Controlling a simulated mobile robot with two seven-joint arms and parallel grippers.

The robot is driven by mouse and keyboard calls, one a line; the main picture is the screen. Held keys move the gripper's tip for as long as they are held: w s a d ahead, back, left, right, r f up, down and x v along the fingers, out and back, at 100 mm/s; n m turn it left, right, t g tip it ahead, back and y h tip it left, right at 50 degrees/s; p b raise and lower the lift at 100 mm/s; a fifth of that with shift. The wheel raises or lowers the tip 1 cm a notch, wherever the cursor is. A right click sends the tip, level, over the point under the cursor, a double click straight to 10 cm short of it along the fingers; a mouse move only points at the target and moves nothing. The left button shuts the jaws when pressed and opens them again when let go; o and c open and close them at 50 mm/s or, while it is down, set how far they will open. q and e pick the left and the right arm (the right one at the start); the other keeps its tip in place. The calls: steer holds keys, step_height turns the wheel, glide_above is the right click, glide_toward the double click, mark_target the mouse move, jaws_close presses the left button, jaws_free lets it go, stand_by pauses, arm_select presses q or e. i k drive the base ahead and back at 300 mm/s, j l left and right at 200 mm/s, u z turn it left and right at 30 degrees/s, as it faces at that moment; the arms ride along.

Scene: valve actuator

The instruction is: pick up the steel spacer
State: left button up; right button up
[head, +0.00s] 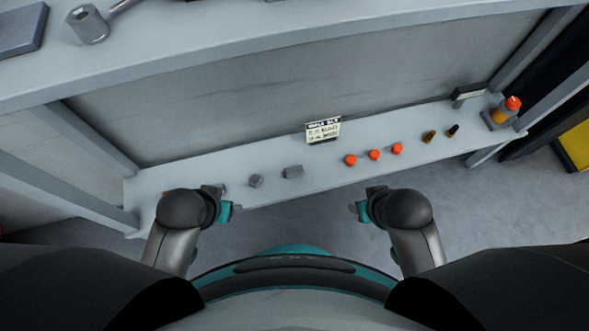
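Two small grey metal-looking parts lie on the lower shelf (220,172): a left grey part (256,181) and a right grey part (292,172). Either could be the steel spacer; they are too small to tell which. My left gripper (227,204) is near the shelf's front edge, left of and a little nearer than the left grey part, apart from it. My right gripper (363,204) is in front of the shelf, to the right of and nearer than the right grey part. I see nothing held in either gripper, and their finger gaps are unclear.
A label card (323,130) stands behind the parts. To the right are orange-red caps (374,155), dark-and-brass fittings (430,136) and an orange red-topped item (507,110). The upper shelf (200,42) carries a grey cylindrical part (88,25) and a dark slab (22,29).

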mark_target(297, 171)
steer(key=i+l+u, duration=0.15)
steer(key=l+u, duration=0.25)
steer(key=i+l+u, duration=0.1)
steer(key=l+u, duration=0.3)
steer(key=l, duration=0.2)
steer(key=l+u, duration=0.35)
steer(key=l, duration=0.15)
